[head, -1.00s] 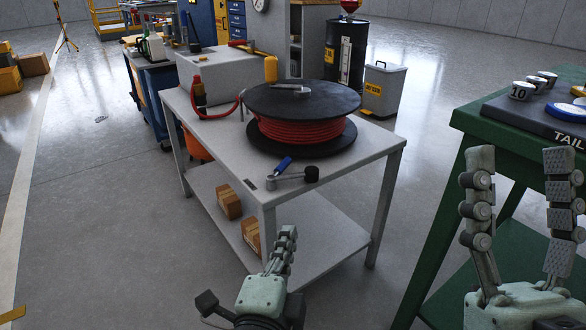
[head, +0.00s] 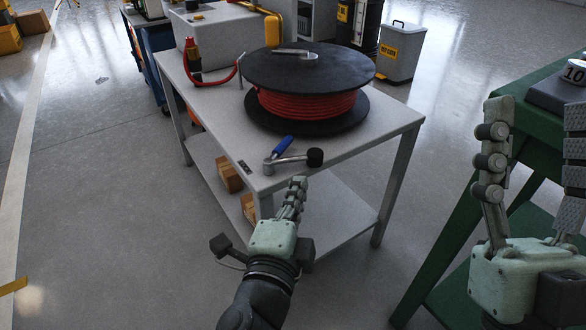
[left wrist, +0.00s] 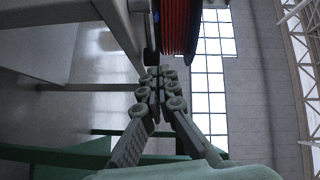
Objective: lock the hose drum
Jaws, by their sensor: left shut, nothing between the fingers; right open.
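The hose drum (head: 308,92) has a black top disc, a black lower disc and red hose wound between them. It stands on a grey table (head: 378,133). A lever with a blue grip (head: 282,144) and a black knob (head: 315,157) lies at the table's near corner, beside the drum. My left gripper (head: 297,184) is shut and empty, just in front of that corner and below the lever. In the left wrist view its fingers (left wrist: 165,75) point toward the drum's red hose (left wrist: 181,30). My right gripper (head: 536,105) is open and empty at the right, beside the green table.
A red hose end with a nozzle (head: 192,56) and a grey box (head: 225,32) are at the table's back left. A green table (head: 525,105) stands at the right. Cardboard boxes (head: 229,175) sit on the lower shelf.

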